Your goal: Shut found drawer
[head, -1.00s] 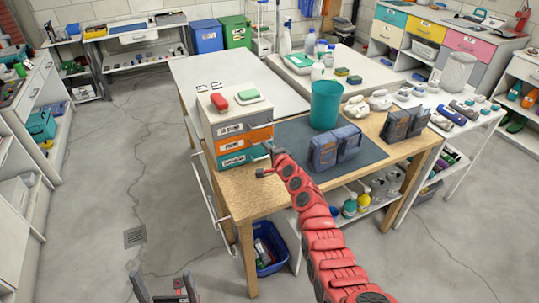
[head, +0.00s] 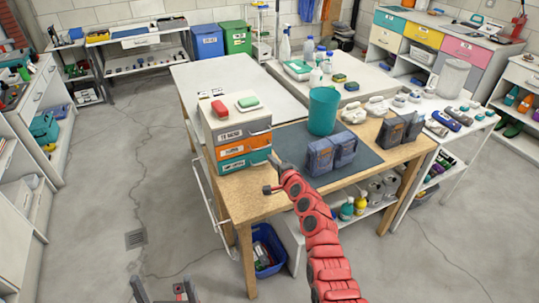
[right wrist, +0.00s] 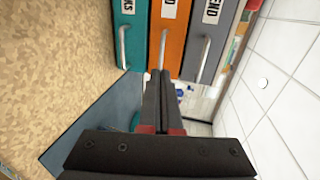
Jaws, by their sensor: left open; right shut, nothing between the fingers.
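A small drawer unit (head: 206,133) stands on the left part of the wooden workbench. It has a grey drawer (head: 228,136) on top, an orange drawer (head: 240,148) in the middle and a teal drawer (head: 240,161) below. In the right wrist view, the teal drawer (right wrist: 130,20), orange drawer (right wrist: 168,40) and grey drawer (right wrist: 205,30) show metal handles; I cannot tell how far any stands out. My right gripper (right wrist: 163,74) is shut and empty, close to the fronts. In the head view, my right gripper (head: 270,174) is beside the unit. My left gripper (head: 162,287) is open, low over the floor.
A red item (head: 220,108) and a green-topped item (head: 248,102) lie on the unit. Grey-blue pouches (head: 331,152) and a teal cup (head: 322,110) stand on the dark mat to its right. A blue bin (head: 266,252) is below the bench. The floor at left is clear.

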